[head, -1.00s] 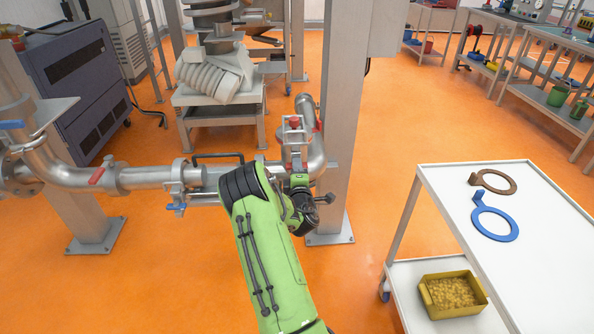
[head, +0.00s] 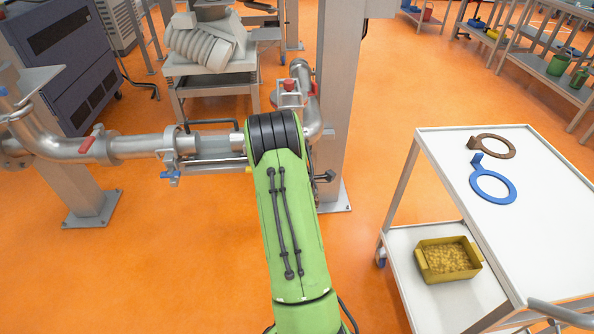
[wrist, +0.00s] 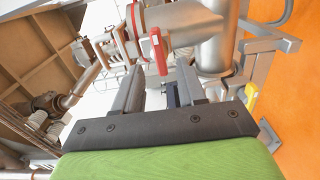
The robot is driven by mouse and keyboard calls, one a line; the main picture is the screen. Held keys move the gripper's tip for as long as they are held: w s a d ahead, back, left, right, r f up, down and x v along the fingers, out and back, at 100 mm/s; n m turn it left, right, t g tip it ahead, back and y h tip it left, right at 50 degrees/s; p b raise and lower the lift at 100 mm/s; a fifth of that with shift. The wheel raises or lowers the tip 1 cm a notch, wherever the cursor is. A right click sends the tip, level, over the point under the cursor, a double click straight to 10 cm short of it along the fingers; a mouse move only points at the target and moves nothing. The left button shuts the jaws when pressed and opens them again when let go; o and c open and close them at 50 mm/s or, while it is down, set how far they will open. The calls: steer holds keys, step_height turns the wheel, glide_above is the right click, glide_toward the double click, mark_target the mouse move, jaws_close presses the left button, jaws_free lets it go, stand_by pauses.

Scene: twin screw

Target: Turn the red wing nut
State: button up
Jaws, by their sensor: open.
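A red handle-shaped piece (wrist: 158,54), which looks like the red wing nut, sits on a silver fitting of the steel pipework in the wrist view. My gripper (wrist: 161,76) is open, with one finger on either side of the line to this piece. The piece appears beyond the fingertips, and I see no contact. In the head view my green arm hides the gripper. Red parts show there on the left pipe (head: 87,145) and on the fitting beyond my arm (head: 288,85); I cannot tell which matches the wrist view.
A steel pipe (head: 140,146) runs left of my arm, with a blue handle (head: 171,175) on its clamp. A grey column (head: 338,120) stands just right of the arm. A white trolley (head: 440,155) carries a blue ring (head: 493,187) and a brown ring (head: 494,146).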

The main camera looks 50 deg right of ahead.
steer(key=p+v, duration=0.2)
steer(key=v, duration=0.8)
steer(key=shift+s, duration=0.1)
